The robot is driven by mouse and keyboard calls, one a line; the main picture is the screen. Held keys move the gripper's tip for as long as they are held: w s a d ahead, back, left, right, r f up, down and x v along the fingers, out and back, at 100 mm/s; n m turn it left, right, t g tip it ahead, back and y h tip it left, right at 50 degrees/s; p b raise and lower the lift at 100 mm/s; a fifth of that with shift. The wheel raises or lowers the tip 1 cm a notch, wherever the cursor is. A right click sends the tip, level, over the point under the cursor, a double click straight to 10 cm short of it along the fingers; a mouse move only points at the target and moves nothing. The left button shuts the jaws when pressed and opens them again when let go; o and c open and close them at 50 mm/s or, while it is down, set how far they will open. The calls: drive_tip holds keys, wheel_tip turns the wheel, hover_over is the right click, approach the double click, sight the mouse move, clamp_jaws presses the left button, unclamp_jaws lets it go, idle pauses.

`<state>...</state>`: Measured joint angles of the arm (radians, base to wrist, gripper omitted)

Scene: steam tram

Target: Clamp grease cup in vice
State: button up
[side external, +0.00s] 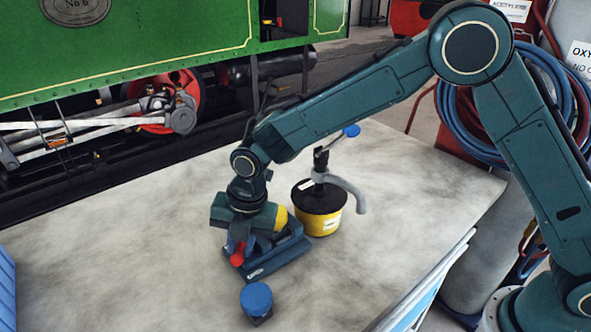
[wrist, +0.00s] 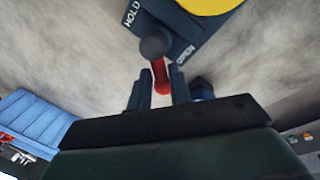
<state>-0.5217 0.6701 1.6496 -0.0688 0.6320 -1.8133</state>
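The blue vice (side external: 272,258) lies on the bench under my gripper; it shows at the top of the wrist view (wrist: 188,38), with "HOLD" lettering on one side of its lever. Its red lever (side external: 237,259) points down between my fingers in the wrist view (wrist: 159,76), below a dark round knob. A yellow round piece (side external: 281,218), possibly the grease cup, sits at the vice; its edge shows in the wrist view (wrist: 207,4). My gripper (side external: 240,244) has a finger on each side of the lever (wrist: 162,84). Whether both fingers press on it is unclear.
A yellow tin (side external: 322,222) with a black lid and pump spout stands close behind the vice. A small blue-topped piece (side external: 256,298) stands in front. A blue ribbed container (side external: 6,285) is at the left edge. The right part of the bench (side external: 425,185) is clear.

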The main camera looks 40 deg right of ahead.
clamp_jaws()
drive_tip(key=shift+w+a+m, duration=0.1)
drive_tip(key=shift+m, duration=0.2)
drive_tip(key=m, duration=0.2)
drive_tip(key=w+a+m, duration=0.1)
drive_tip(key=m, duration=0.1)
drive_tip(key=shift+h, duration=0.4)
drive_tip(key=shift+w+d+m+h, duration=0.1)
drive_tip(key=shift+w+m+h, duration=0.45)
drive_tip(key=shift+m, duration=1.85)
drive_tip(key=shift+w+d+m+h, duration=0.2)
drive_tip(key=shift+w+m, duration=0.5)
drive_tip(key=shift+m, duration=1.7)
drive_tip(key=shift+w+a+m+h, duration=0.1)
drive_tip(key=shift+w+m+h, duration=0.45)
drive_tip(key=shift+m, duration=1.85)
drive_tip(key=shift+w+d, duration=0.1)
drive_tip(key=o, duration=0.5)
unclamp_jaws()
